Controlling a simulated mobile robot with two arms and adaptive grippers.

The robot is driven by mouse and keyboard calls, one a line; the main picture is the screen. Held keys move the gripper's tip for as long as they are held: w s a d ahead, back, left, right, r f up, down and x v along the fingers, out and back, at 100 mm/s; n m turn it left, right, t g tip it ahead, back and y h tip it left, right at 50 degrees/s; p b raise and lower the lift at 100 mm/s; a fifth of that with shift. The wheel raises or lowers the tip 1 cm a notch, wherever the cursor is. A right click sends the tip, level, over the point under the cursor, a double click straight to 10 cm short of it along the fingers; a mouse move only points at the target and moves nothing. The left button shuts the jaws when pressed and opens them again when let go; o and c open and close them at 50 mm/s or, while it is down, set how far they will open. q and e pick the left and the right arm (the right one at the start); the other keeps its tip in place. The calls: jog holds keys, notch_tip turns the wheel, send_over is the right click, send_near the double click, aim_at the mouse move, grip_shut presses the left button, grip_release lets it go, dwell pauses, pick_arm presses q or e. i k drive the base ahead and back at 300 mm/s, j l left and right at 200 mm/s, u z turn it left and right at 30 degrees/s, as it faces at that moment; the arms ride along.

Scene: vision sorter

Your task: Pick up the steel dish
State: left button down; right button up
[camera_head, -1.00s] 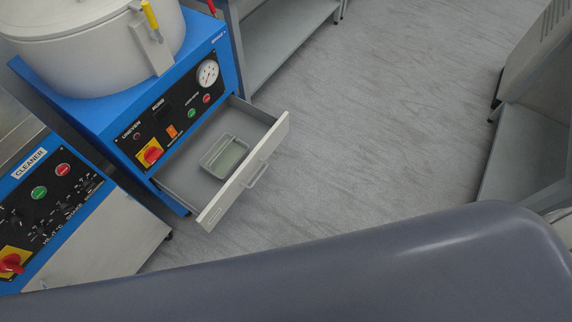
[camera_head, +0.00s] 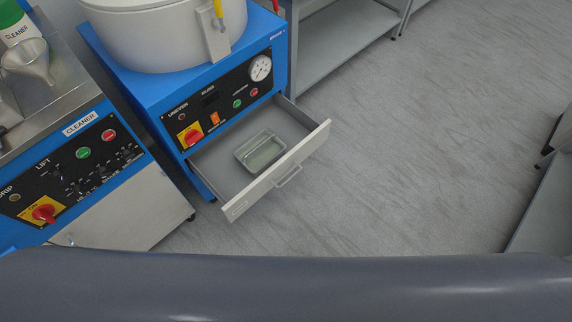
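A small rectangular dish (camera_head: 260,151), grey-green with a raised rim, lies in the open drawer (camera_head: 236,207) of the blue machine. It appears to be the steel dish. It rests on the drawer floor, towards the middle, and looks empty. The drawer is pulled out, with a handle on its front. Neither of my grippers is in view, so I cannot see where they are relative to the dish.
The blue machine (camera_head: 155,108) carries a large white drum (camera_head: 160,35). A blue cleaner unit (camera_head: 110,175) with a steel top, funnel (camera_head: 30,62) and bottle (camera_head: 18,30) stands at left. A grey shelf (camera_head: 345,45) is behind. The floor (camera_head: 420,150) right of the drawer is clear.

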aim_at(259, 153)
jog(key=u, duration=2.6)
jog(key=i+j+z, duration=0.15)
jog(key=z, duration=0.25)
jog(key=i+j+z, duration=0.1)
jog(key=j+z, duration=0.35)
jog(key=i+j+z, duration=0.1)
jog(key=j+z, duration=0.3)
jog(key=l, duration=0.05)
